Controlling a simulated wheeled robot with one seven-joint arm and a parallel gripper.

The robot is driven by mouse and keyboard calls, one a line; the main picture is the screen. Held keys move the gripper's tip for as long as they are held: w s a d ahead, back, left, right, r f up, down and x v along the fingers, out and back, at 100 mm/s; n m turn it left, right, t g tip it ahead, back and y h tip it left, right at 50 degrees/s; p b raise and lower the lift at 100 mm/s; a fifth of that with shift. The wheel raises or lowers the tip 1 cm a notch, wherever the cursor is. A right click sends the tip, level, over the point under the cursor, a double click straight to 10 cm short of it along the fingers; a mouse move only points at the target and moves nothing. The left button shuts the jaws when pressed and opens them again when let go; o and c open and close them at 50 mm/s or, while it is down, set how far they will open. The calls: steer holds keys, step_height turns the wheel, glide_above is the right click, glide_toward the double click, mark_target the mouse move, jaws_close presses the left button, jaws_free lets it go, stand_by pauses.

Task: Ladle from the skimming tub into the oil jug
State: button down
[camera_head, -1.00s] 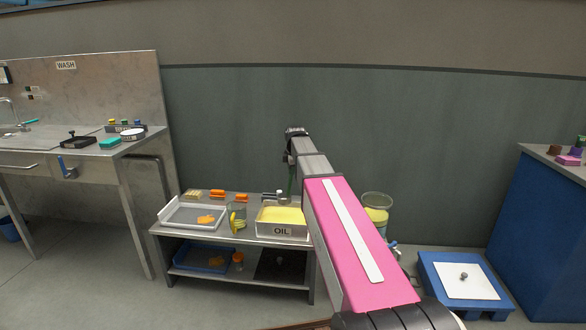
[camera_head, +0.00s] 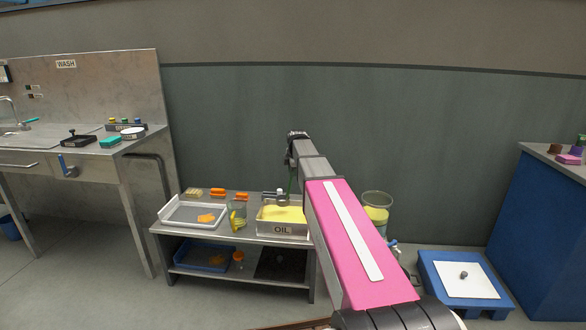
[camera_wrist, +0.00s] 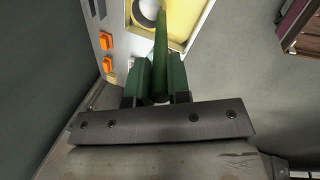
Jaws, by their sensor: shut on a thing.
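The tub labelled OIL (camera_head: 283,230), a steel-sided tub of yellow liquid, stands on the low bench; it also shows in the wrist view (camera_wrist: 203,25). My gripper (camera_wrist: 158,92) is shut on the green handle of a ladle (camera_wrist: 160,50). The ladle's round bowl (camera_wrist: 147,12) is over the tub's yellow surface; I cannot tell whether it touches the liquid. In the head view the ladle bowl (camera_head: 282,200) shows at the tub's back edge, while my arm hides most of the gripper. A clear jug (camera_head: 238,210) with yellow at its front stands left of the tub.
A white tray (camera_head: 180,218) with an orange piece is left of the jug. Orange blocks (camera_head: 217,192) lie behind. A clear vessel with yellow contents (camera_head: 376,205) stands right of my arm. The lower shelf holds a blue tray (camera_head: 192,256) and an orange-capped bottle (camera_head: 238,260).

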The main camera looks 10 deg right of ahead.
step_height(320, 180, down, 10)
steer(key=shift+f, duration=0.25)
stand_by(0.9)
steer(key=shift+r, duration=0.15)
stand_by(1.2)
steer(key=shift+r, duration=3.5)
steer(key=shift+r, duration=2.5)
